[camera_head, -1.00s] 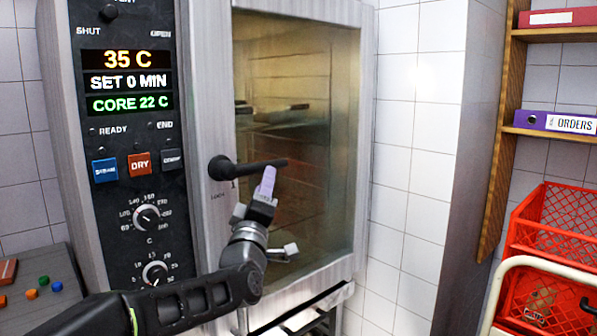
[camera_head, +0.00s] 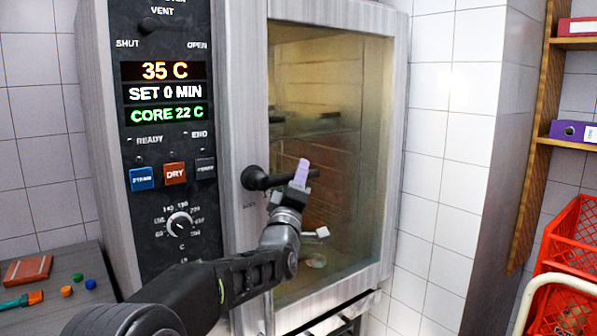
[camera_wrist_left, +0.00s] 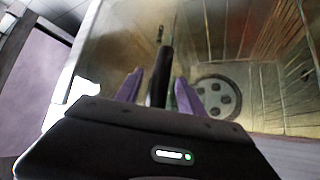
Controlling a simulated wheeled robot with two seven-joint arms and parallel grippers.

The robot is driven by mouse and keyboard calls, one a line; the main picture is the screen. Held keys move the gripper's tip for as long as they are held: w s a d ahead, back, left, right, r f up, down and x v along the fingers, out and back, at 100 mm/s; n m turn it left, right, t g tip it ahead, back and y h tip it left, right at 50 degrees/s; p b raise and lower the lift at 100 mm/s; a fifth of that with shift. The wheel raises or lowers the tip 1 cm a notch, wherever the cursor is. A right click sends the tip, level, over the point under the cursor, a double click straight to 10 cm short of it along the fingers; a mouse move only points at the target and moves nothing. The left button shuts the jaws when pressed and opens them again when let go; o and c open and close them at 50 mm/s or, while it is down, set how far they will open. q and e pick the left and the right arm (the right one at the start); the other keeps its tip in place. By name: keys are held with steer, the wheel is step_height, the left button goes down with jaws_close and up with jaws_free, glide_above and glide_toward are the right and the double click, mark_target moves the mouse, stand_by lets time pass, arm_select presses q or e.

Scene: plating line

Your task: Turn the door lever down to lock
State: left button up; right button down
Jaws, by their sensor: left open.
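The black door lever (camera_head: 262,180) is on the left edge of the oven door and points right, nearly level. My left gripper (camera_head: 301,173) is at the lever's free end, its purple finger overlapping the lever in the head view. In the left wrist view the lever (camera_wrist_left: 161,66) runs between the two purple fingers of the left gripper (camera_wrist_left: 158,80). They stand apart, with gaps visible beside the lever. The glass oven door (camera_head: 335,110) looks closed. My right gripper is not in view.
The oven control panel (camera_head: 165,130) with displays, buttons and a dial is left of the door. A grey counter (camera_head: 60,290) with small coloured items is at lower left. Red crates (camera_head: 572,240) and a wooden shelf (camera_head: 538,150) are at the right.

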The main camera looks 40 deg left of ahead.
arm_select(q)
steer(key=shift+w+a+r, duration=0.1)
steer(key=shift+w, duration=0.2)
jaws_close()
stand_by(0.4)
stand_by(0.9)
